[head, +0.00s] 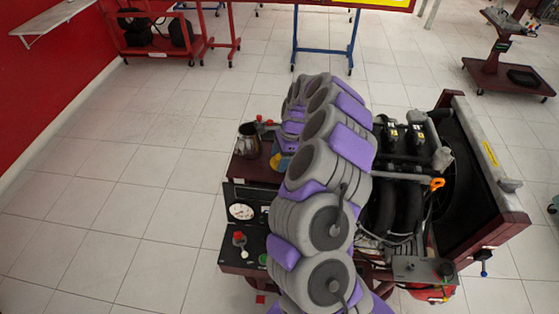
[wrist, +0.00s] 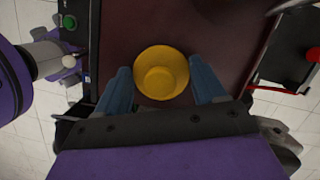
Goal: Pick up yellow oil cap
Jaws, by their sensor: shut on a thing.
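The yellow oil cap (wrist: 161,70) is a round yellow cup shape, seen from above in the wrist view. My gripper (wrist: 160,84) has its two blue fingers on either side of the cap, shut on it. The cap is over a dark red-brown surface (wrist: 220,30); I cannot tell how far above it.
The engine trainer (head: 400,200) stands right of my arm, with hoses and an orange ring handle (head: 437,183). A gauge (head: 241,211) and a metal jug (head: 248,139) are on its left side. A red wheeled rack (head: 160,35) stands at the back left. The tiled floor at left is clear.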

